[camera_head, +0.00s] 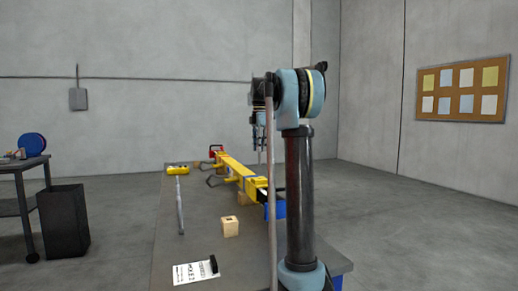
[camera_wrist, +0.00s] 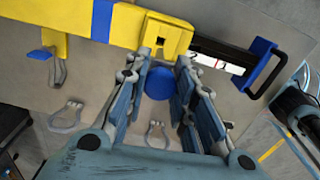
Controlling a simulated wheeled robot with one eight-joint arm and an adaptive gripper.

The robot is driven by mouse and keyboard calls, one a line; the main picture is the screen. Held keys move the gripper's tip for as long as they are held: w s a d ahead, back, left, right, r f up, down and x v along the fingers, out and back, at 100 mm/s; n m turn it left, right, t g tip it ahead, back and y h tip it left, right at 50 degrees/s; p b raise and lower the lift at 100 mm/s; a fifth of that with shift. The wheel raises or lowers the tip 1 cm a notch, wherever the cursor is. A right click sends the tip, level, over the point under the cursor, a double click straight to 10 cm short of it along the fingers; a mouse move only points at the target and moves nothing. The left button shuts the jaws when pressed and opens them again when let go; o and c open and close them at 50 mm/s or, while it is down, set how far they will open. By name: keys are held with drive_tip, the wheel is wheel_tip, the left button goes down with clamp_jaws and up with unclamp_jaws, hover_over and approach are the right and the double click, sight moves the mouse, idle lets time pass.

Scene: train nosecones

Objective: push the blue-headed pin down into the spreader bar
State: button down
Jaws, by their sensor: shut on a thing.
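The blue-headed pin (camera_wrist: 160,83) shows its round blue head between the two fingers of my gripper (camera_wrist: 158,72) in the wrist view. My gripper is shut on it. The pin's shank is hidden below the head. The yellow spreader bar (camera_wrist: 118,30) runs across the top of the wrist view, its end sleeve just beyond my fingertips. A dark inner bar with a blue end piece (camera_wrist: 262,67) comes out of that sleeve. In the head view the spreader bar (camera_head: 238,172) lies along the table, and my arm partly hides its near end. I cannot tell how deep the pin sits.
The table (camera_head: 195,245) also carries a wooden block (camera_head: 230,227), a yellow-headed tool (camera_head: 178,170) and a printed card (camera_head: 195,272). Metal shackles (camera_wrist: 157,132) lie below the bar in the wrist view. A black bin (camera_head: 63,220) stands at left.

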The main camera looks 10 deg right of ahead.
drive_tip(key=shift+f, duration=2.75)
drive_tip(key=shift+a, duration=0.1)
wheel_tip(320, 180, down, 7)
drive_tip(key=shift+f, duration=0.15)
idle(3.1)
drive_tip(key=c, duration=1.3)
unclamp_jaws()
wheel_tip(320, 180, up, 12)
drive_tip(key=shift+f, duration=0.1)
